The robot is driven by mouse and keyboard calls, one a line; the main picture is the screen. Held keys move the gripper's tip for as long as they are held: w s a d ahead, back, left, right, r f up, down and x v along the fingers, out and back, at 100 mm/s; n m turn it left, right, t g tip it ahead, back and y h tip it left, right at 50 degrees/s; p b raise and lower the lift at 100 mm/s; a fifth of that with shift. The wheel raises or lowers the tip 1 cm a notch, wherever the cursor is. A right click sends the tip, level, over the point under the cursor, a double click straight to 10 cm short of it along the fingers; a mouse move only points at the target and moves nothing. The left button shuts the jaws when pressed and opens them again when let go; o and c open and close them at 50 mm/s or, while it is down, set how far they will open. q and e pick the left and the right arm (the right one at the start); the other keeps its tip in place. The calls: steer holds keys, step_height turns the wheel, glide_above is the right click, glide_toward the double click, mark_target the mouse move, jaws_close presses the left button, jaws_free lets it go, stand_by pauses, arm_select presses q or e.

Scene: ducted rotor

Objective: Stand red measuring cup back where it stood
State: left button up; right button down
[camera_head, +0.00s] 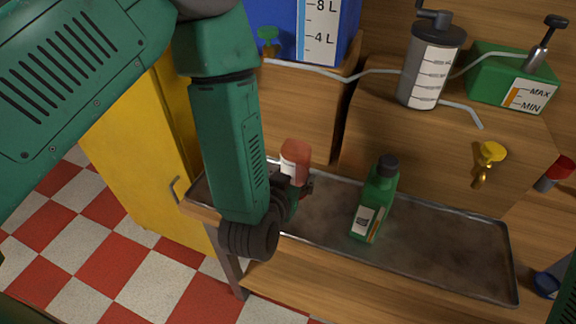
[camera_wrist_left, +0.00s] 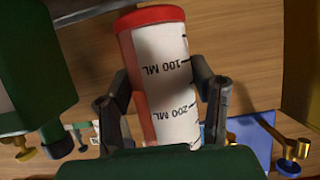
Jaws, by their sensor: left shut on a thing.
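The red measuring cup (camera_head: 294,158) has a white scale panel and shows above the left end of the metal tray (camera_head: 463,280) in the head view. My left gripper (camera_head: 300,187) is shut on it. In the left wrist view, the two fingers of my left gripper (camera_wrist_left: 165,98) press on both sides of the cup (camera_wrist_left: 160,75), whose scale reads 100 ML and 200 ML. I cannot tell whether the cup touches anything below it. My right gripper is not in view.
A green bottle (camera_head: 376,200) with a black cap stands in the tray. Behind are a grey pump cylinder (camera_head: 433,62), a green box (camera_head: 500,85), a blue container (camera_head: 275,25) and a yellow tap (camera_head: 491,152). A yellow cabinet (camera_head: 135,150) stands left. The tray's right part is clear.

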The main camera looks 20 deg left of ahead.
arm_select(q)
steer(key=shift+f+b, duration=2.65)
steer(key=shift+f, duration=0.5)
steer(key=shift+f+b, duration=0.35)
steer(key=shift+f, duration=0.2)
steer(key=o, duration=1.4)
steer(key=shift+s, duration=0.1)
steer(key=v, duration=0.7)
steer(key=shift+s, duration=0.15)
